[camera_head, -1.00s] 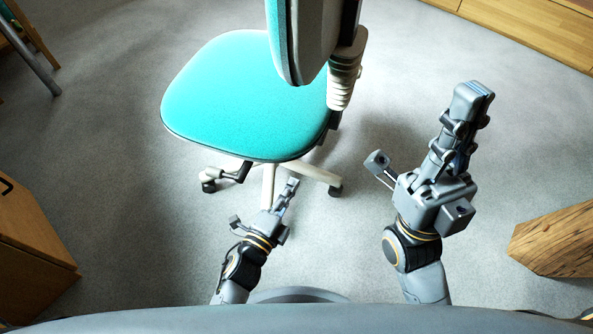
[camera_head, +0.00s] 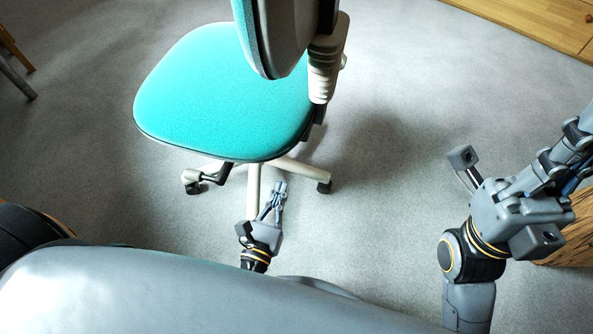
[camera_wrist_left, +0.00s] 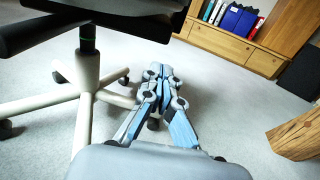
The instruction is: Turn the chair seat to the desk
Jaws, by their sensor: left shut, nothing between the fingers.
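The office chair has a turquoise seat (camera_head: 225,100) at the upper middle of the head view. Its backrest (camera_head: 290,30) is at the seat's upper right. Its pale wheeled base (camera_head: 254,185) shows below, and also at the left of the left wrist view (camera_wrist_left: 85,95). My left gripper (camera_head: 281,186) is low beside the base, below the seat, with its fingers together and empty. They also show together in the left wrist view (camera_wrist_left: 158,72); contact with the chair cannot be told. My right gripper (camera_head: 572,140) is at the right edge, its fingertips cut off. No desk is clearly identifiable.
A wooden block (camera_head: 560,240) stands behind my right gripper; it also shows in the left wrist view (camera_wrist_left: 297,138). A wooden cabinet (camera_wrist_left: 225,40) with binders stands at the back. Dark and wooden legs (camera_head: 15,70) show at upper left. Grey carpet right of the chair is clear.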

